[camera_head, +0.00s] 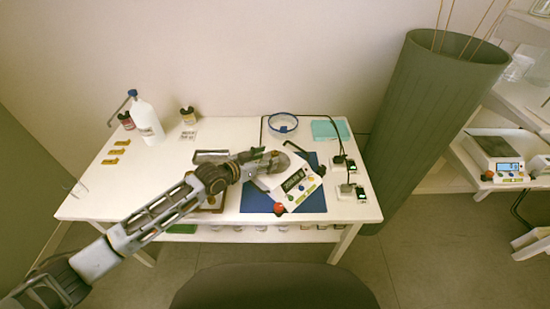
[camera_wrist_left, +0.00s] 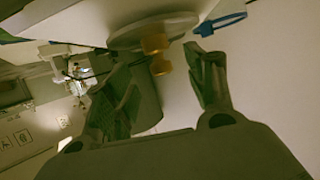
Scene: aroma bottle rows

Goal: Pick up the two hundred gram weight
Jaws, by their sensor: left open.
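A small brass weight (camera_wrist_left: 154,43) shows in the left wrist view, with its knob towards the gripper. It appears to stand on the round pan (camera_wrist_left: 125,36) of the white scale, seen inverted there. In the head view the white scale (camera_head: 304,198) sits on a blue mat (camera_head: 257,201), and its pan is partly hidden by my left gripper (camera_head: 276,161). I cannot make out the weight in the head view. My left gripper is open, and its fingers (camera_wrist_left: 165,62) are spread near the weight without closing on it. My right gripper is not in view.
A white bottle (camera_head: 146,121) and small jars stand at the table's left, near several brass-coloured pieces (camera_head: 117,152). A blue-rimmed dish (camera_head: 283,123) and a turquoise pad (camera_head: 328,129) lie at the back. Small dark devices (camera_head: 343,162) stand right of the scale. A tall green bin (camera_head: 428,110) is beside the table.

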